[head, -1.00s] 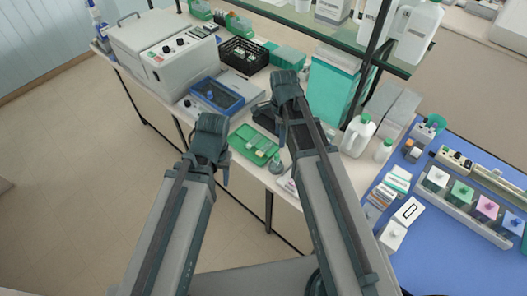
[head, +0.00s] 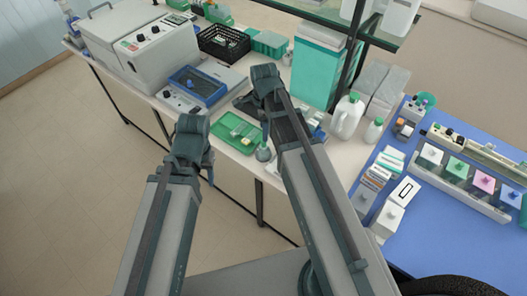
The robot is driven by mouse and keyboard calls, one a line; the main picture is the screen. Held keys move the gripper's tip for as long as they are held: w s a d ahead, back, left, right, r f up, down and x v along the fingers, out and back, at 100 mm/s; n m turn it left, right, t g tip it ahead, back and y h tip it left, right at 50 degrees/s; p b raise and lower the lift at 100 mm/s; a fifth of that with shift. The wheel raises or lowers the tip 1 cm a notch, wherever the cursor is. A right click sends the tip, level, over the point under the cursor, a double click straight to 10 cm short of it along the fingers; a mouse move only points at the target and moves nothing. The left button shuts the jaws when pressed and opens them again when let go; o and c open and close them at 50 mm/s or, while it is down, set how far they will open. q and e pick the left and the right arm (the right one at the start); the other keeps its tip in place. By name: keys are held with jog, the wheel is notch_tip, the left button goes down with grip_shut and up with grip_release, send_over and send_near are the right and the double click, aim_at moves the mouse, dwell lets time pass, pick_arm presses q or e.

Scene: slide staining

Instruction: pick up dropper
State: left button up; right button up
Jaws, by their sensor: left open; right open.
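I cannot pick out the dropper for certain in the head view. A green tray (head: 228,139) lies on the white bench with small yellow and pale items in it, too small to name. A small grey-green conical bottle (head: 263,153) stands at the tray's right, near the bench's front edge. My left gripper (head: 196,165) is open and seen from behind, left of the tray and in front of the bench edge. My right gripper (head: 257,103) is open, above the bench behind the tray's right end. Its arm hides part of the bench there.
A blue-topped device (head: 197,86) and a large grey machine (head: 150,50) stand at the back left. A white jug (head: 346,117) stands right of my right arm. A blue mat (head: 440,235) at right holds staining jars and boxes.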

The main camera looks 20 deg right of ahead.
aim_at(264, 148)
pick_arm(q)
jog(key=shift+f, duration=0.7)
pick_arm(e)
jog(key=shift+f, duration=0.7)
pick_arm(q)
jog(key=shift+b, duration=0.3)
pick_arm(e)
notch_tip(264, 148, down, 5)
jog(key=b, duration=0.5)
jog(key=shift+w+f, duration=0.15)
jog(key=shift+f, duration=0.05)
pick_arm(q)
notch_tip(264, 148, down, 5)
jog(key=shift+f, duration=0.1)
pick_arm(e)
jog(key=shift+r, duration=0.1)
grip_shut()
